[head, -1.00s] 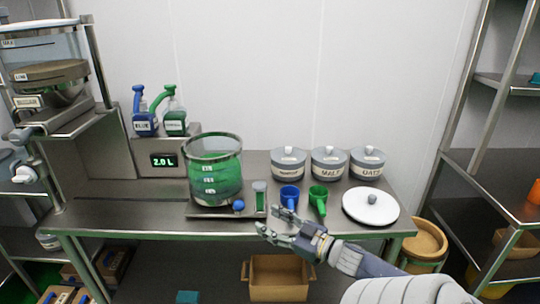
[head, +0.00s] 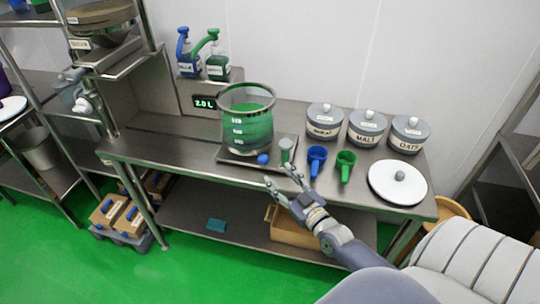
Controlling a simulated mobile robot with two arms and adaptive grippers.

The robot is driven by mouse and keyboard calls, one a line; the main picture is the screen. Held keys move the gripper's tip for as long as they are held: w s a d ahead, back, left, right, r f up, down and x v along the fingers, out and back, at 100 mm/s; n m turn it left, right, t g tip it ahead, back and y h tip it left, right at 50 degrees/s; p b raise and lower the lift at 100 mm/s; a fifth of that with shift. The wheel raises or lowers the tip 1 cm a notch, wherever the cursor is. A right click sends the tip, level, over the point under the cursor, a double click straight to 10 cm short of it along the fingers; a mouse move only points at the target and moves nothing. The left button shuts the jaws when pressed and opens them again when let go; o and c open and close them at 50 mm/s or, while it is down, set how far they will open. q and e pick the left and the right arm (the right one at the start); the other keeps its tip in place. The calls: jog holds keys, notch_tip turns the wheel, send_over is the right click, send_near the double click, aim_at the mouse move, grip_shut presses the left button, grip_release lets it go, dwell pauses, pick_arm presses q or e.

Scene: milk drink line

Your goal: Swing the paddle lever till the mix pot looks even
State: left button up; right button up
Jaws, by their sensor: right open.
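The mix pot (head: 247,128) is a clear vessel with green liquid and white level marks. It stands on a dark tray (head: 228,157) on the steel table. The liquid looks green throughout at this size; fine streaks cannot be told. A blue ball knob (head: 263,159), perhaps the end of the paddle lever, sits at the pot's front right. The rest of the lever and the paddle cannot be made out. My right gripper (head: 283,180) is open and empty, in front of the table edge, below and right of the knob and apart from it. My left gripper is not in view.
A small green cylinder (head: 286,150), a blue scoop (head: 316,158) and a green scoop (head: 345,163) stand right of the pot. Pump bottles (head: 190,62) and a 2.0 L display (head: 204,102) are behind left.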

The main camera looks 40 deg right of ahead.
aim_at(266, 163)
jog(key=w+p, duration=0.1)
jog(key=w, duration=0.9)
jog(key=shift+w+d, duration=0.15)
jog(key=shift+d, duration=0.05)
grip_shut()
